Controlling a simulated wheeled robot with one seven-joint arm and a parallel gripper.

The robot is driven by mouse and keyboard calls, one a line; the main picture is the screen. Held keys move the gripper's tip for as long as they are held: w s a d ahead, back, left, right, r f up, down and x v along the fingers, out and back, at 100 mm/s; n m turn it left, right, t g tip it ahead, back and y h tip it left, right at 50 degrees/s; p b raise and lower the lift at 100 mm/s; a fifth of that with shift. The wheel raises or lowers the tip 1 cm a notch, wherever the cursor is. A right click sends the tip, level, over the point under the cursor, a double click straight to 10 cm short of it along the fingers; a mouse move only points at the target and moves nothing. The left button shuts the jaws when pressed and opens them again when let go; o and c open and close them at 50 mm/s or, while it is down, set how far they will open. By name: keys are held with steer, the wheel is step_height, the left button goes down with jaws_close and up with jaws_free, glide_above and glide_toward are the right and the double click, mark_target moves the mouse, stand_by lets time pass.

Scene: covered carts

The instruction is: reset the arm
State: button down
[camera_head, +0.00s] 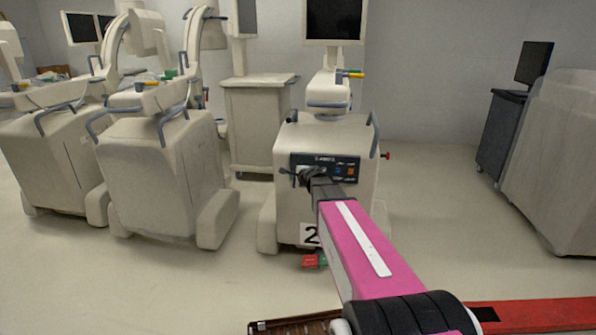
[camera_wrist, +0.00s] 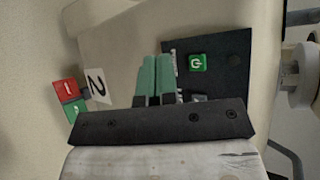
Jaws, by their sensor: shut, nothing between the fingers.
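My arm (camera_head: 370,250) with its pink link reaches forward to the beige cart (camera_head: 300,215) labelled 2. My gripper (camera_head: 290,175) is in front of the black control panel (camera_head: 345,168) on that cart, at its left side. In the wrist view my gripper (camera_wrist: 156,60) shows two green fingers side by side, shut and empty. They lie over the cart's front, left of a green power button (camera_wrist: 197,62) on the dark panel (camera_wrist: 225,55). I cannot tell whether the fingertips touch the cart.
More covered carts (camera_head: 165,170) stand to the left, and a large covered unit (camera_head: 560,160) stands at the right. A red and green part (camera_head: 314,261) sticks out low on cart 2; it also shows in the wrist view (camera_wrist: 68,100).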

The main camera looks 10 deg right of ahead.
steer(key=shift+s, duration=0.1)
steer(key=s+f+n+g+h, duration=0.1)
steer(key=s+f+n+g, duration=0.3)
steer(key=s, duration=0.7)
steer(key=s+f+n+g+h, duration=0.2)
steer(key=s+f+n, duration=0.3)
steer(key=s, duration=0.6)
steer(key=s+f+n+g+h, duration=0.1)
steer(key=s+f+n+g, duration=0.3)
steer(key=s+n, duration=0.3)
steer(key=s+g, duration=0.1)
steer(key=s, duration=0.3)
steer(key=shift+d+f+n+g, duration=0.3)
steer(key=shift+n, duration=0.1)
